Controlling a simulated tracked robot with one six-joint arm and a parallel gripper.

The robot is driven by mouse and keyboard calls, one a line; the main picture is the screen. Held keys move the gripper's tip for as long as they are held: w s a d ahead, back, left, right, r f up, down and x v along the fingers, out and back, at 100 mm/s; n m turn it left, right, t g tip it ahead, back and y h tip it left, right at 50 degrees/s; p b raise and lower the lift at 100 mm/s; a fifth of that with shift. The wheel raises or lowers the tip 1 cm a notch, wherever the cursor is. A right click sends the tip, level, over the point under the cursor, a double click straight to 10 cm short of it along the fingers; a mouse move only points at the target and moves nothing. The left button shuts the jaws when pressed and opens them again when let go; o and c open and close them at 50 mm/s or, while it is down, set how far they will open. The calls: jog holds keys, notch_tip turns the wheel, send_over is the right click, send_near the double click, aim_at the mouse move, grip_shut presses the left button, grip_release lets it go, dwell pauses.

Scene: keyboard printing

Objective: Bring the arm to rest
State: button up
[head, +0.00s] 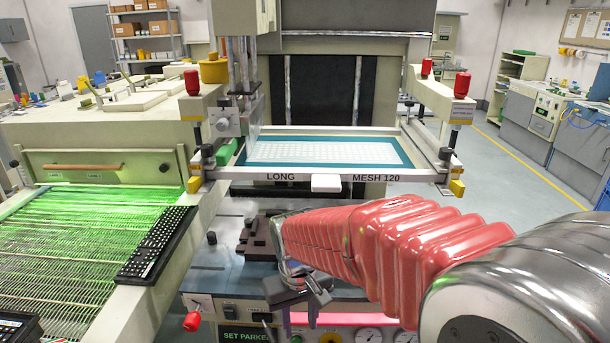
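My arm, in a red ribbed sleeve, reaches from the lower right to the middle of the head view. My gripper (298,306) is at its far end, low in front of the printing machine's control panel (235,331). Its dark fingers stand apart with a gap between them, and I see nothing held there. The fingertips are small and partly lost against the panel, so I cannot tell whether they touch it.
The screen frame (398,174) spans above my gripper, with a dark brown fixture (257,238) below it. Another dark keyboard (18,327) shows at bottom left. Open floor (490,190) lies to the right.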

jog(key=s+d+r+m+t, duration=0.4)
jog(key=s+d+r, duration=0.8)
jog(key=d, duration=0.5)
jog(key=shift+s+t, duration=0.5)
jog(key=shift+s, duration=0.75)
